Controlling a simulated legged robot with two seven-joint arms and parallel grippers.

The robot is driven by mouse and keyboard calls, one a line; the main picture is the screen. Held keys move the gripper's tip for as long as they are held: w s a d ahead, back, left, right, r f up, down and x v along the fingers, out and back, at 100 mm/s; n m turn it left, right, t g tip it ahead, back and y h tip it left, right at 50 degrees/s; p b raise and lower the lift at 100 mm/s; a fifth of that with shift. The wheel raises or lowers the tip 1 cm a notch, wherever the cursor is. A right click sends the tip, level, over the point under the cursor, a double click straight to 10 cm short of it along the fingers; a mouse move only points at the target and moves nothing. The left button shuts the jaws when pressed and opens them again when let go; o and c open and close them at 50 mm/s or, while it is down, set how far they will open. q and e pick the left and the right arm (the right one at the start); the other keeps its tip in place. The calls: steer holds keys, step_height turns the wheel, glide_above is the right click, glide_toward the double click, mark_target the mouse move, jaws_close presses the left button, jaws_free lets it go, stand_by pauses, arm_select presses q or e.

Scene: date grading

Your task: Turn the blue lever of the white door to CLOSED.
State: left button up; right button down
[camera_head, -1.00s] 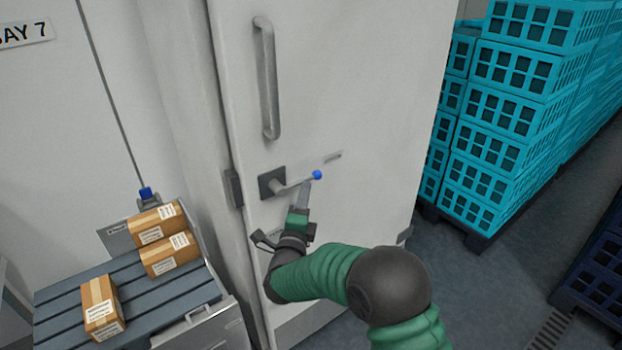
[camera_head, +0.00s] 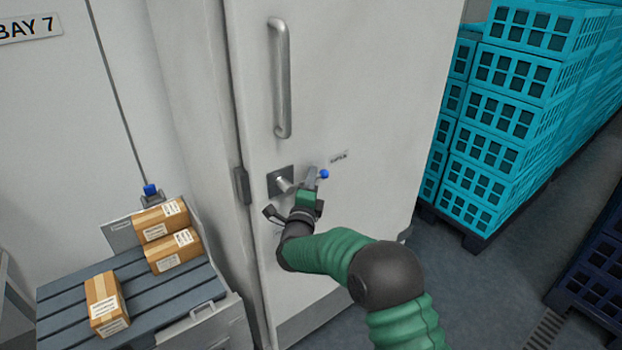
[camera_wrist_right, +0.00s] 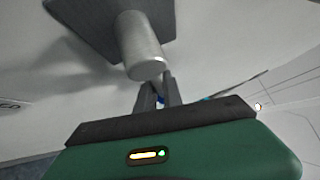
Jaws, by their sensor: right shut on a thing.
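The white door (camera_head: 370,80) stands upright in front of me. Its lever has a grey square plate (camera_head: 281,181), a metal spindle (camera_wrist_right: 142,50) and a blue knob (camera_head: 324,174) at its free end. The lever points to the right, near a small dark label (camera_head: 339,157) that seems to read OPEN. My right gripper (camera_head: 309,178) is shut on the lever arm, between the spindle and the knob, and hides much of it. In the right wrist view its fingers (camera_wrist_right: 158,92) are close together just beyond the spindle, with a bit of blue between them. My left gripper is not in view.
A long vertical handle (camera_head: 281,78) is above the lever. At lower left, several cartons (camera_head: 104,302) lie on a grey slatted surface (camera_head: 180,293). Stacked turquoise crates (camera_head: 510,100) stand right of the door, with dark blue crates (camera_head: 597,262) at the right edge.

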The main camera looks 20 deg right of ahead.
steer(key=shift+s+d+f, duration=0.1)
steer(key=shift+d, duration=0.55)
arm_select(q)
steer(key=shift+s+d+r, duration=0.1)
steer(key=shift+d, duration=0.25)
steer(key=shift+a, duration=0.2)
arm_select(e)
steer(key=shift+a, duration=0.15)
